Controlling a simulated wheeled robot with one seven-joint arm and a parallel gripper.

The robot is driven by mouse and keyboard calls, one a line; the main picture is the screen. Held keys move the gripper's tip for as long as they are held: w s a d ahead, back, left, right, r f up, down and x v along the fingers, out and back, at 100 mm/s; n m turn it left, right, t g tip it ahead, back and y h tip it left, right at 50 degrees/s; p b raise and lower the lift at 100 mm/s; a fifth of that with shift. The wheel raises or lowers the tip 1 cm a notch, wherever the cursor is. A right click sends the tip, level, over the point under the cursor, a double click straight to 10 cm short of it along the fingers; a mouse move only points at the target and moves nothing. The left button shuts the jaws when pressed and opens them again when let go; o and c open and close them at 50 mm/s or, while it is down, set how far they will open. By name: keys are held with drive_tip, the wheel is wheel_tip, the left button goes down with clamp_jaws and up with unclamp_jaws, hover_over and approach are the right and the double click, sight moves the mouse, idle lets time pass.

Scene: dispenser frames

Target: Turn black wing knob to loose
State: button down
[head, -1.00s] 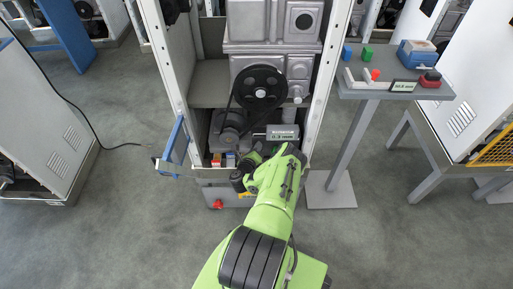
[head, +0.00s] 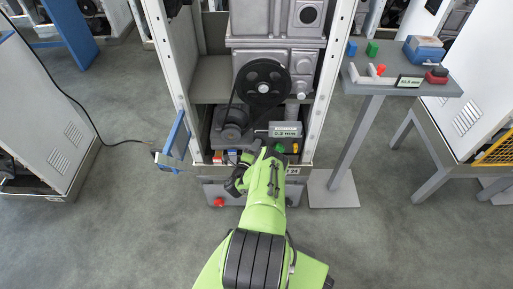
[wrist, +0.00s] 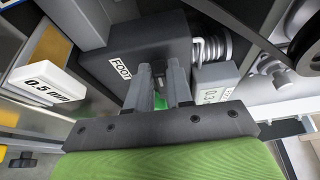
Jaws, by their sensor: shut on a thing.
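My gripper (wrist: 165,92) is shut at the front of a black block labelled "FOOT" (wrist: 148,52), low in the open machine cabinet. The black wing knob is not clearly seen; the fingers hide the spot they close on. A small green patch (wrist: 159,101) shows between the fingers. In the head view my gripper (head: 262,153) reaches into the bottom of the cabinet, below the small motor (head: 233,125) and beside the grey box marked 0.3 mm (head: 285,131). That box also shows right of the fingers in the wrist view (wrist: 214,86).
A white block marked 0.5 mm (wrist: 48,83) lies left of the fingers. The big black pulley (head: 263,82) and its belt are above. A grey stand (head: 400,88) is at right.

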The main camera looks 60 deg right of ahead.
drive_tip(key=shift+n, duration=0.3)
drive_tip(key=c, duration=1.1)
unclamp_jaws()
drive_tip(key=shift+f, duration=0.1)
